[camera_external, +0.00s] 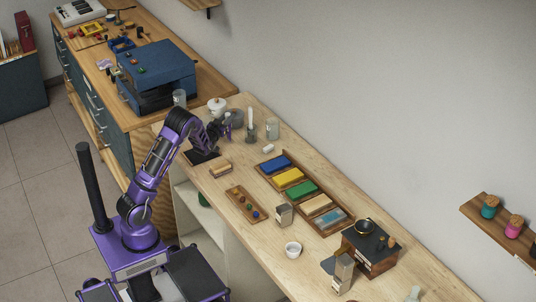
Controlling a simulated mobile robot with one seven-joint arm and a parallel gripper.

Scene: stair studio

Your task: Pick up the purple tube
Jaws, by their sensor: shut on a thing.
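My gripper (223,128) is at the far end of the light wooden table, at the end of my purple arm. A small purple piece, which looks like the purple tube (228,128), shows at its fingertips. The gripper is shut on it, and the fingers hide part of it. It is small in this view, so I cannot tell if it touches the table. A grey round bowl or pot (236,117) is right behind it.
Close by stand a white lidded jar (216,106), a dark holder with a pale upright tool (250,128) and a glass (272,128). A wooden tray (264,170) of coloured blocks lies further right. A blue machine (157,76) stands on the left bench.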

